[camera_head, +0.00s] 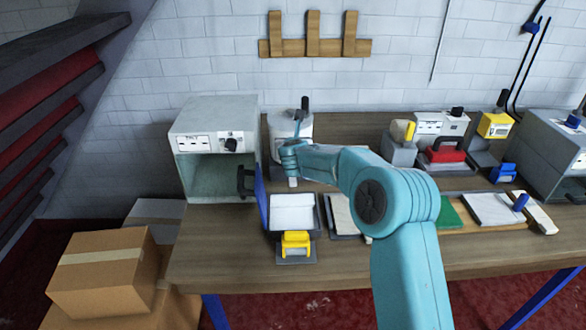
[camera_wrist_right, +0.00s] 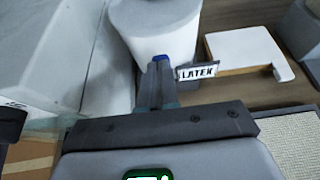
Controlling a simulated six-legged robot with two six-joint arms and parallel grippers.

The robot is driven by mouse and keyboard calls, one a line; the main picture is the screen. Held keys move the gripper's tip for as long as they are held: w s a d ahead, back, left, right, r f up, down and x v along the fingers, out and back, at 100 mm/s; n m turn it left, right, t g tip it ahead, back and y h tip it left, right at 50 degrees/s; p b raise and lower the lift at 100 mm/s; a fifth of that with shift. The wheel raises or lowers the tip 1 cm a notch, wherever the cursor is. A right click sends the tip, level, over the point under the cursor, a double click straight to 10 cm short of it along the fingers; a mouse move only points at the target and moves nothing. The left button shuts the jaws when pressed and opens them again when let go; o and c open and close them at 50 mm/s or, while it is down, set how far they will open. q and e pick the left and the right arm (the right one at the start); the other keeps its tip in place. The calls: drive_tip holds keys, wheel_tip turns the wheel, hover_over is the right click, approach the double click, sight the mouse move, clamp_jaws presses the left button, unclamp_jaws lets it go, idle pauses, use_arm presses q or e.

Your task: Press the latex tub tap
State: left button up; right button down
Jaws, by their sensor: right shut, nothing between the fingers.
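The latex tub (camera_head: 296,122) is a pale round tub at the back of the bench, partly hidden by my right arm in the head view. In the right wrist view, the white tub (camera_wrist_right: 165,38) fills the top middle, with a "LATEX" label (camera_wrist_right: 198,72) low on its front. My right gripper (camera_wrist_right: 160,68) is shut and empty, its fingertips pointing at the tub's front beside the label. A small blue part (camera_wrist_right: 160,58) shows at the fingertips; whether they touch it is unclear. In the head view my right gripper (camera_head: 290,155) is in front of the tub. My left gripper is not in view.
A grey open-fronted box (camera_head: 215,135) stands left of the tub. A tray (camera_head: 293,213) and a yellow-handled tool (camera_head: 295,243) lie in front. A red-and-grey device (camera_head: 445,150) is to the right. Cardboard boxes (camera_head: 103,272) stand left of the bench.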

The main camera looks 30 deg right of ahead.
drive_tip(key=shift+w+d+r, duration=0.15)
drive_tip(key=shift+w, duration=0.05)
drive_tip(key=shift+r, duration=0.1)
idle(0.4)
